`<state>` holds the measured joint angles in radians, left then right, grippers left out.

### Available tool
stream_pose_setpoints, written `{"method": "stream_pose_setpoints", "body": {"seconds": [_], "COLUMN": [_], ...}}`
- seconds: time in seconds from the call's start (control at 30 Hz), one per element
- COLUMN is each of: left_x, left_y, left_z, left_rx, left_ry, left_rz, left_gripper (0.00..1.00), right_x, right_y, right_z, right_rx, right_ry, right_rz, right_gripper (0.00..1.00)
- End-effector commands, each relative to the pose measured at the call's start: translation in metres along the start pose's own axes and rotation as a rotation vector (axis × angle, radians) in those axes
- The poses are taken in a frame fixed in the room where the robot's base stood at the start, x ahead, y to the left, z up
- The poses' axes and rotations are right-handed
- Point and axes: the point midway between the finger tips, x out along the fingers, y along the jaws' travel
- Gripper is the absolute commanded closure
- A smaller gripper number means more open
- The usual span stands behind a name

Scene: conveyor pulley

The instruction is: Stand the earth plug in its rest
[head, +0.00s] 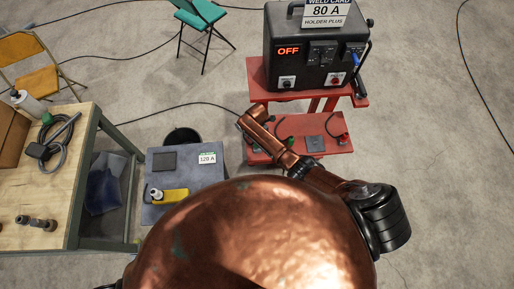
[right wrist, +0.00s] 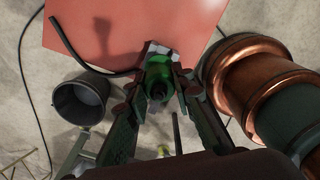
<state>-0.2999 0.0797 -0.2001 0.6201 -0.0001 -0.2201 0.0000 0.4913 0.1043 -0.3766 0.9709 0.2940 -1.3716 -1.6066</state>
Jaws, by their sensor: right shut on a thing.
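The earth plug (right wrist: 158,72), a green cylinder with a dark end, sits between the fingers of my right gripper (right wrist: 160,85) in the right wrist view. The gripper is shut on it, over the edge of a red shelf. A pale grey piece shows just beyond the plug; I cannot tell whether it is the rest or whether the plug touches it. In the head view, my copper right arm reaches over the red lower shelf (head: 328,127); its fingertips cannot be made out there. My left gripper is out of view.
The welder (head: 318,45), marked OFF, stands on the red cart. A grey square plate (head: 315,144) and a red plug (head: 343,138) are on the lower shelf. A black bucket (right wrist: 82,101) stands beside it. A grey box (head: 158,212) and a wooden bench (head: 40,180) are left.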

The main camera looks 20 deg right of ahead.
Motion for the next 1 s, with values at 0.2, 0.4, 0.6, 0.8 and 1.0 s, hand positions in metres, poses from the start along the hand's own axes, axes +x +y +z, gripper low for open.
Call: {"method": "stream_pose_setpoints", "body": {"seconds": [0.2,0.4,0.6,0.8,1.0], "left_x": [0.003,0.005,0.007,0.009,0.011], "left_y": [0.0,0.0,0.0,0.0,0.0], "left_z": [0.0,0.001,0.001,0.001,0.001], "left_rx": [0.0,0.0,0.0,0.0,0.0], "left_ry": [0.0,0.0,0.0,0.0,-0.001], "left_rz": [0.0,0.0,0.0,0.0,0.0], "left_gripper": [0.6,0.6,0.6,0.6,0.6], "right_x": [0.003,0.006,0.009,0.012,0.015], "right_y": [0.0,0.0,0.0,0.0,0.0], "right_z": [0.0,0.0,0.0,0.0,0.0], "right_rx": [0.0,0.0,0.0,0.0,0.0], "right_ry": [0.0,0.0,0.0,0.0,-0.001], "right_rz": [0.0,0.0,0.0,0.0,0.0], "right_gripper": [1.0,1.0,1.0,1.0,1.0]}}
